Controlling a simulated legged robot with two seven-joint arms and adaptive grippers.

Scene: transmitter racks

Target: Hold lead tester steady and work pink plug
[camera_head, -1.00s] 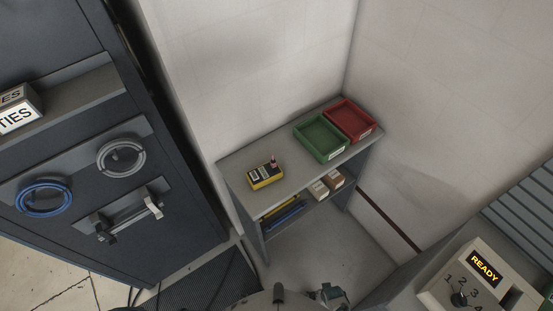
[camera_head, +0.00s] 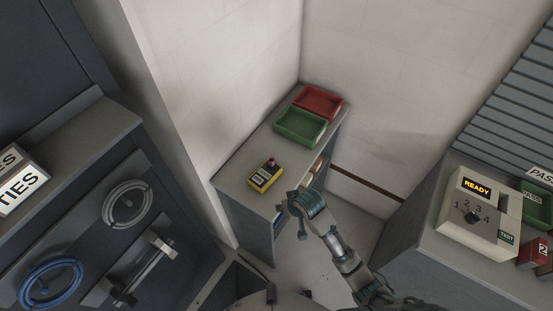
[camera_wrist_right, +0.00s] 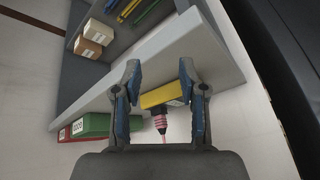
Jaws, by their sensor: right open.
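The lead tester (camera_head: 265,178) is a small yellow and black box on the grey shelf top. The pink plug (camera_head: 272,161) stands up from its far end. My right gripper (camera_head: 290,214) is at the shelf's front edge, to the right of and nearer than the tester, apart from it. In the right wrist view, the open fingers (camera_wrist_right: 160,72) frame the yellow tester (camera_wrist_right: 162,96) and the pink-ringed plug (camera_wrist_right: 160,122), with nothing gripped. My left gripper is not in view.
A green tray (camera_head: 300,127) and a red tray (camera_head: 320,103) sit at the shelf's far end. Small boxes (camera_wrist_right: 87,47) lie on the lower shelf. A console reading READY (camera_head: 477,187) stands at the right, a dark cabinet (camera_head: 75,205) at the left. Shelf top around the tester is clear.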

